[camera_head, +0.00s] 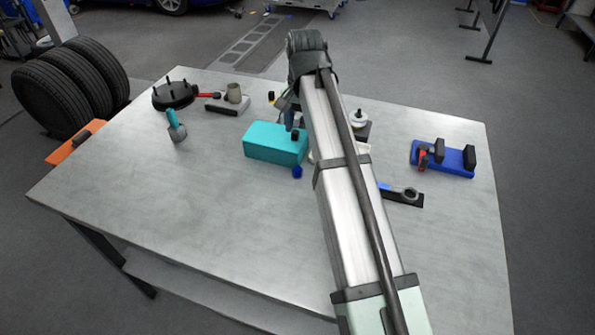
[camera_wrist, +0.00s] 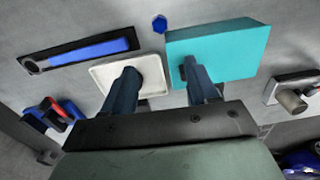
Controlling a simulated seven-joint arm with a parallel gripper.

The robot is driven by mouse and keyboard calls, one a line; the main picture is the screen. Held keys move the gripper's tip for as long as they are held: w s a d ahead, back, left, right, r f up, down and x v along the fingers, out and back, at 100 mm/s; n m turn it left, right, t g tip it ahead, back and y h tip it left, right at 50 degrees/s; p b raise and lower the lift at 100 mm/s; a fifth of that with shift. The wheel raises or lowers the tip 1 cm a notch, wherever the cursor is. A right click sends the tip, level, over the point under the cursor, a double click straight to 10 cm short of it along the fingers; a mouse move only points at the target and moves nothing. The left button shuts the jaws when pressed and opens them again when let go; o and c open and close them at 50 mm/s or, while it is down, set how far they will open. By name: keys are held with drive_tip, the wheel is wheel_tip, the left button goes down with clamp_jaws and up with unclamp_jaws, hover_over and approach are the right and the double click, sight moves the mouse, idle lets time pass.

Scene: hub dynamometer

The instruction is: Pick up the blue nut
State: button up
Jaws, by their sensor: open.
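The blue nut (camera_head: 297,171) is a small dark-blue piece on the grey table, by the near right corner of the teal block (camera_head: 272,145). In the wrist view the blue nut (camera_wrist: 159,24) shows as a hexagon at the top middle, just left of the teal block (camera_wrist: 225,45). My gripper (camera_wrist: 160,72) is open, with its two blue-grey fingers apart and nothing seen between them. The nut lies beyond the fingertips, roughly in line with the gap, and does not touch them. In the head view my arm hides most of my gripper.
A blue-handled wrench (camera_wrist: 85,52) lies in a black tray. The table's front left is clear.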

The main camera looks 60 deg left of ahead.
sight(297, 168)
drive_tip(key=f, duration=0.4)
drive_tip(key=s+f, duration=0.1)
drive_tip(key=f, duration=0.8)
drive_tip(key=shift+s+d+f, duration=0.2)
drive_tip(key=shift+s+d, duration=0.1)
clamp_jaws()
idle(0.4)
